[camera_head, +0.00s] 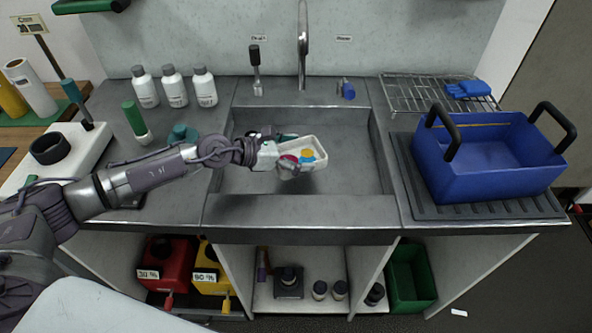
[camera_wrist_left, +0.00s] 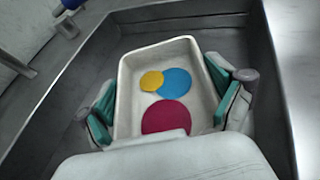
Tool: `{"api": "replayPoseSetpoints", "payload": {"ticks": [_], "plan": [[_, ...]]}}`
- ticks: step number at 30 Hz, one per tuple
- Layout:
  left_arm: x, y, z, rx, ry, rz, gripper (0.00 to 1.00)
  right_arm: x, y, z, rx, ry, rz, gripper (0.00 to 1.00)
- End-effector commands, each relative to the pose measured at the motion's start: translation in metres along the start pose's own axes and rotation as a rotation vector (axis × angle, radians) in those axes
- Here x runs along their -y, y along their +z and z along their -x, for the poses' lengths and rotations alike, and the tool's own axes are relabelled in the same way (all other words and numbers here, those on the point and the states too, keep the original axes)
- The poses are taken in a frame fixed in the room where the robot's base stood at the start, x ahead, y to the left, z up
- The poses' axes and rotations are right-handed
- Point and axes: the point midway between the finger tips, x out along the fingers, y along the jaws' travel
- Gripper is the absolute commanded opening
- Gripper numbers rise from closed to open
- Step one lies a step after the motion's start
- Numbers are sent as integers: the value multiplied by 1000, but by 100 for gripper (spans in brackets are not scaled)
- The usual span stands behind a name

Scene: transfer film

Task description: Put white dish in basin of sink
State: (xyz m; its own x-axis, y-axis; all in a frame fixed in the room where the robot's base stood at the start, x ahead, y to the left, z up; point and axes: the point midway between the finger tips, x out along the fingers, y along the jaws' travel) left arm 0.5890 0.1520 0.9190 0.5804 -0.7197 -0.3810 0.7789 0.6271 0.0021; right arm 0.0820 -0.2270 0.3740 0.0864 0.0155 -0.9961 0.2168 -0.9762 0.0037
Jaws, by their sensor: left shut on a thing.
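The white dish (camera_head: 318,144) is a small rectangular tray with a blue, a yellow and a magenta disc in it. My left gripper (camera_head: 290,152) is shut on the dish and holds it over the basin of the sink (camera_head: 345,175). In the left wrist view the dish (camera_wrist_left: 125,95) lies between the teal-padded fingers of the gripper (camera_wrist_left: 170,108), with basin walls around it. A shadow shows on the basin floor below the dish in the head view. My right gripper is not in view.
A blue crate (camera_head: 490,180) with black handles stands on the ribbed drainboard (camera_head: 425,205) at right. A wire rack (camera_head: 410,95) lies behind it. The faucet (camera_head: 302,45) rises behind the basin. White bottles (camera_head: 174,88) and a green-capped bottle (camera_head: 136,122) stand on the left counter.

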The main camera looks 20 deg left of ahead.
Motion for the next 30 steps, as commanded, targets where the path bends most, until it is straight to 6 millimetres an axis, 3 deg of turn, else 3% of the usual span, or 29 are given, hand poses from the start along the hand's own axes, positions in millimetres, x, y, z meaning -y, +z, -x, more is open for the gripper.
{"api": "replayPoseSetpoints", "payload": {"ticks": [1,6,15,28,29,30], "plan": [[-9,-9,-3,0,1,4,57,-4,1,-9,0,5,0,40],[-24,-14,-4,1,-2,2,57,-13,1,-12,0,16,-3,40],[-24,-48,-18,1,-4,3,57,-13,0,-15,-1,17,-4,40],[-24,-56,-21,1,-3,-1,57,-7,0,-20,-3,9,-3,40],[-24,-56,-21,0,-3,-1,94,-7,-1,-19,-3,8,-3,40],[-24,-54,-20,0,-3,-1,100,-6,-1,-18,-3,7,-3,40]]}}
